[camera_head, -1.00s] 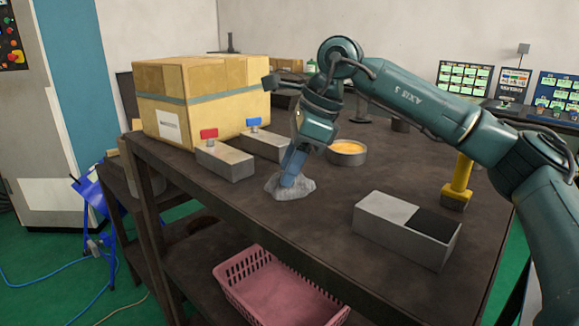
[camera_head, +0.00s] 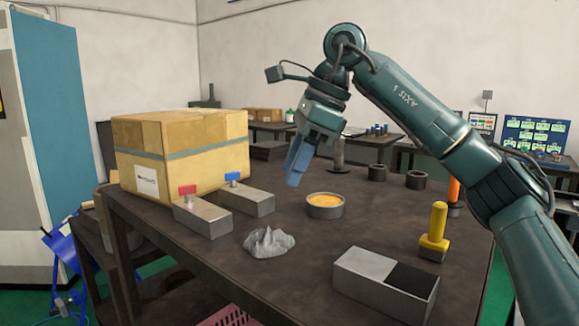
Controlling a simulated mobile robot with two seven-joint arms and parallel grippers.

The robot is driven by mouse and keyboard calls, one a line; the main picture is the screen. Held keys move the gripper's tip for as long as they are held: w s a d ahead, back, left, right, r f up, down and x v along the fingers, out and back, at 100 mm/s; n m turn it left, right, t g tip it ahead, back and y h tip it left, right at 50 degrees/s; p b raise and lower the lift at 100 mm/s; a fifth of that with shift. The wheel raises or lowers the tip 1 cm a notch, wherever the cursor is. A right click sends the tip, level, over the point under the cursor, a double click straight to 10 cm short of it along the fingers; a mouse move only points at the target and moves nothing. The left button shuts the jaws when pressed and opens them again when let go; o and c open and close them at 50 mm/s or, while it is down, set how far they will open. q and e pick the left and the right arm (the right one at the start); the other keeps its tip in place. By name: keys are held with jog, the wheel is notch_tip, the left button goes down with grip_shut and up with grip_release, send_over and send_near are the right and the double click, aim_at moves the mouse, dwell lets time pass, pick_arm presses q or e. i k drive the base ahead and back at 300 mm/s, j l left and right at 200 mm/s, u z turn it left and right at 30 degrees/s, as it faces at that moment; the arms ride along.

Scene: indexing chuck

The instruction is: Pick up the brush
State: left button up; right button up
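The brush (camera_head: 434,232) stands upright on the right part of the table, with a yellow handle above a dark head. My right gripper (camera_head: 296,165), with blue fingers, hangs in the air left of the brush, well apart from it. Nothing shows in its fingers; their gap cannot be made out from this angle. My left gripper is not in view.
A crumpled grey rag (camera_head: 268,243) lies on the table (camera_head: 300,270). A grey block with a dark half (camera_head: 365,272) is in front of the brush. A round tin (camera_head: 325,211), two metal blocks with red and blue tops, and a cardboard box (camera_head: 180,150) stand further left.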

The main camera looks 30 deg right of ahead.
aim_at(432, 246)
jog(key=k+j, duration=0.75)
jog(key=k, duration=0.1)
